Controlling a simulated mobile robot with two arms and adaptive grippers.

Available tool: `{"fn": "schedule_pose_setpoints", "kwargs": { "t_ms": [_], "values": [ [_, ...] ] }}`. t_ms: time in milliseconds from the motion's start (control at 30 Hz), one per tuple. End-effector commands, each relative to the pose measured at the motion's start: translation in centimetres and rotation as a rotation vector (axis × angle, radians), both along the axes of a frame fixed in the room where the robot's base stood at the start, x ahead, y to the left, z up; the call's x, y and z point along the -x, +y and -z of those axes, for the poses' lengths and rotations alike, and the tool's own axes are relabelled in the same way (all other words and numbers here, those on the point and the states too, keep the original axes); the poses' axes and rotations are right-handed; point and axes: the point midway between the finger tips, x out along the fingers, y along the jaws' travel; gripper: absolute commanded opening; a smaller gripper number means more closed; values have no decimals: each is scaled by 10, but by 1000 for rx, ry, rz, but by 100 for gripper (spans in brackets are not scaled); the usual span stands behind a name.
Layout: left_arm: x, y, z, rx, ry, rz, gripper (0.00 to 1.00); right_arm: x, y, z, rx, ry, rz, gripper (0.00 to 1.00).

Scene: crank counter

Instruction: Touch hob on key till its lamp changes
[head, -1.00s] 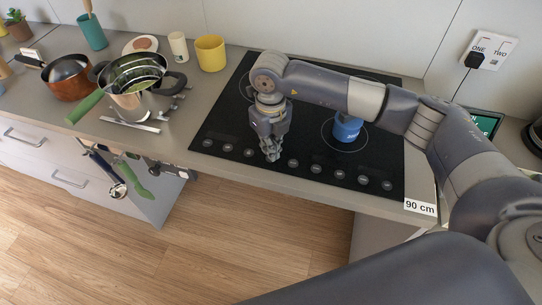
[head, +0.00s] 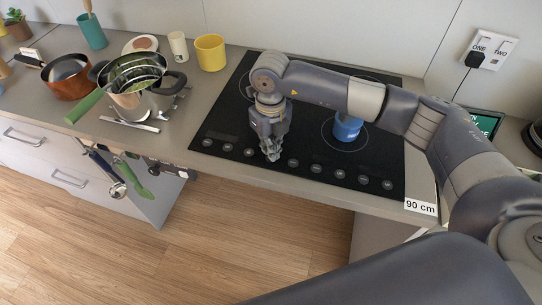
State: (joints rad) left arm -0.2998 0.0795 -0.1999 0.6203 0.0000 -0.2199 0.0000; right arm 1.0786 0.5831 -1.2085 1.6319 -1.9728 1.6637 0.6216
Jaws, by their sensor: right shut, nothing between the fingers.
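The black hob (head: 228,128) is set in the counter, with a row of round touch keys along its front edge. Among them are a key (head: 249,152) left of my gripper and a key (head: 293,163) right of it. My right gripper (head: 272,156) is shut and empty, pointing down at the key row. Its fingertips cover the spot between those two keys, and I cannot tell whether they touch the glass. No lit lamp can be made out; the key markings are too small to read. My left gripper is not in view.
A blue object (head: 347,127) stands on the hob, partly behind my right arm. A steel pot (head: 137,101), a copper pan (head: 68,80) and a yellow cup (head: 210,53) stand on the counter to the left. A "90 cm" label (head: 420,206) marks the front edge.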

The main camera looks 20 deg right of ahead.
Motion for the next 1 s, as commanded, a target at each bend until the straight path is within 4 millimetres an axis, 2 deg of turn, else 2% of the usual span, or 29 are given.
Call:
{"fn": "schedule_pose_setpoints", "kwargs": {
  "t_ms": [667, 867, 1000],
  "values": [
    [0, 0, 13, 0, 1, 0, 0, 0, 0, 15, 0, 0, 0, 0],
    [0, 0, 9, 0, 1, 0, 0, 0, 0, 9, 0, 0, 0, 0],
    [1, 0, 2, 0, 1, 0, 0, 0, 0, -4, 0, 0, 1, 0]
  ]
}}
